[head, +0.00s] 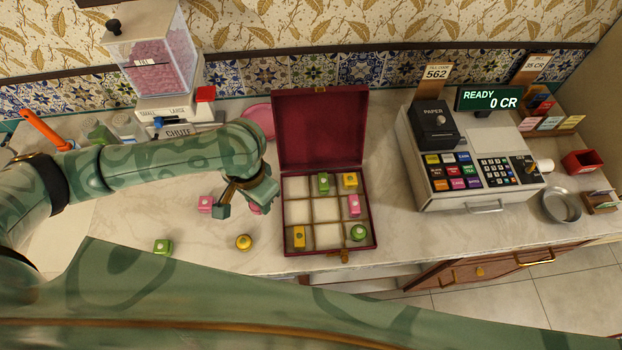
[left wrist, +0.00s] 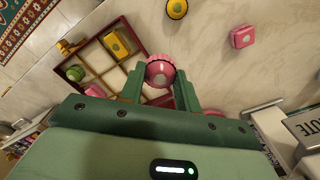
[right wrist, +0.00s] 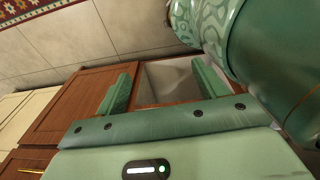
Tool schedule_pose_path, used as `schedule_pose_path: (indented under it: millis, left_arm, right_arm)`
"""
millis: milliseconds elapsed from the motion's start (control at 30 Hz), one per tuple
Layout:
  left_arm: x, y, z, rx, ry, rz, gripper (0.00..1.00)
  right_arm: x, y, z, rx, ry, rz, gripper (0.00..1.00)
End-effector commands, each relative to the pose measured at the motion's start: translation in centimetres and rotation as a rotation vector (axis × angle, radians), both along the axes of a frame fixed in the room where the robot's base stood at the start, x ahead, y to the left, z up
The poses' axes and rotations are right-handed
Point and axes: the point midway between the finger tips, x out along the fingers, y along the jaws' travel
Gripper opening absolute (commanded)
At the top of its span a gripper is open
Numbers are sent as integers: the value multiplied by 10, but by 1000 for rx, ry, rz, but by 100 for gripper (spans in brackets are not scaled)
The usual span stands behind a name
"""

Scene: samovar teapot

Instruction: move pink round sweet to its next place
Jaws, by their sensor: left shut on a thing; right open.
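The pink round sweet (left wrist: 160,72) is held between the fingers of my left gripper (left wrist: 158,80), which is shut on it. In the head view the sweet (head: 255,208) shows only partly beneath my left gripper (head: 242,198), just left of the sweet box. The open dark red box (head: 287,250) has a grid of compartments. Its top left, middle left, centre and bottom middle compartments look empty. My right gripper (right wrist: 160,76) is open and empty, over wooden cabinet fronts; it is not seen in the head view.
In the box are green, yellow and pink sweets. Loose on the counter lie a pink square sweet (head: 205,204), a yellow round sweet (head: 243,242) and a green square sweet (head: 162,246). The raised lid (head: 320,130) stands behind the box; a till (head: 470,160) is right.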

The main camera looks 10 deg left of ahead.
Motion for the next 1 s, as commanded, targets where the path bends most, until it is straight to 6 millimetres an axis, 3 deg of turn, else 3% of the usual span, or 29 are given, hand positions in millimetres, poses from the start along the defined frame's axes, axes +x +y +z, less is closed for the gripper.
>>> schedule_pose_path:
  millis: [167,433,600,867,1000]
  left_arm:
    - [11,-9,-7,-1,-2,-50,11]
    - [83,-33,-46,-2,0,-52,11]
    - [110,-42,-82,0,2,-52,11]
    - [127,-47,-98,-1,1,-53,11]
    - [130,-47,-120,0,2,-53,11]
  right_arm:
    - [-14,14,-8,18,20,0,71]
    - [-21,21,-43,26,34,1,71]
    - [-20,15,-68,20,35,1,71]
    - [-20,10,-79,12,37,-2,71]
    - [-22,10,-91,13,41,-2,71]
